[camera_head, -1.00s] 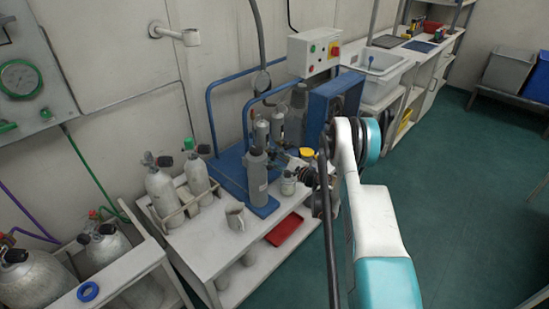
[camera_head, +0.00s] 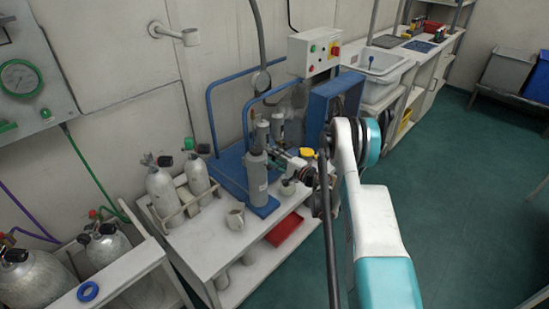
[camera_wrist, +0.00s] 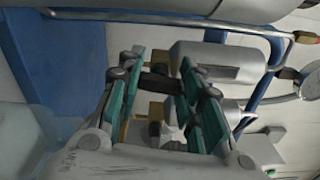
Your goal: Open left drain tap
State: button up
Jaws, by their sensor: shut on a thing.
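The drain tap shows in the wrist view as a black handle (camera_wrist: 160,82) with brass fittings (camera_wrist: 157,112) close by. My gripper (camera_wrist: 163,88) has its two green-padded fingers on either side of the black handle and is shut on it. In the head view my gripper (camera_head: 281,157) reaches left to the upright grey filter cylinder (camera_head: 257,176) at the compressor's front. The tap is too small and covered there to make out. I cannot tell whether this handle has been turned.
A small pot (camera_head: 288,187) stands below my gripper, and a grey jug (camera_head: 235,217) stands near the bench's front. The blue compressor frame (camera_head: 228,172) and its fan housing (camera_head: 333,103) close in behind. A red tray (camera_head: 284,228) lies lower down. The green floor at right is clear.

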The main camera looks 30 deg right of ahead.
jog(key=o, duration=1.1)
